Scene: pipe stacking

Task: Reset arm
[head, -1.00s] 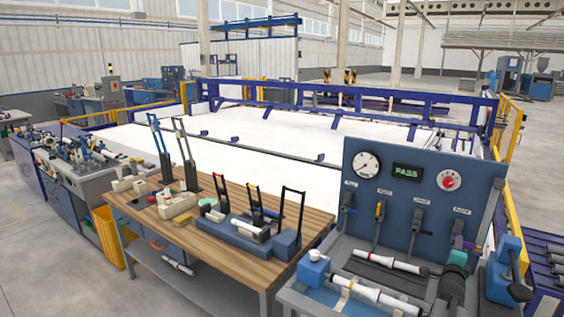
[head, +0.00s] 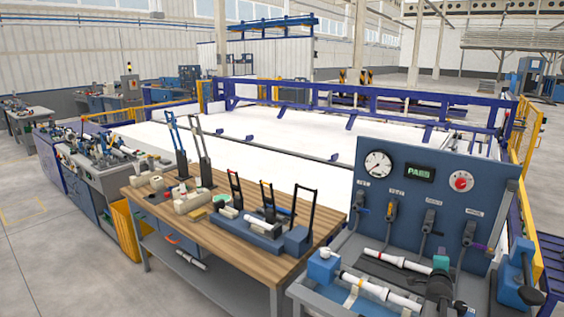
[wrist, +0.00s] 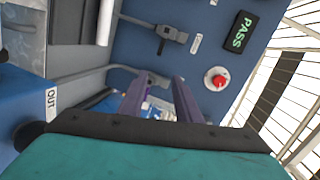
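My gripper (wrist: 158,92) shows in the wrist view as two purple fingers ahead of a black bar and a teal body. The fingers stand apart with nothing seen between them, facing the blue test panel (wrist: 135,50). A second white pipe (head: 380,292) lies nearer, by a blue block (head: 324,265).
The panel (head: 430,180) carries a gauge (head: 378,164), a PASS display (head: 419,172), a red knob (head: 461,182) and several levers. A wooden workbench (head: 170,215) with tools and fixtures stands left of it. Open floor (head: 40,260) lies at far left.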

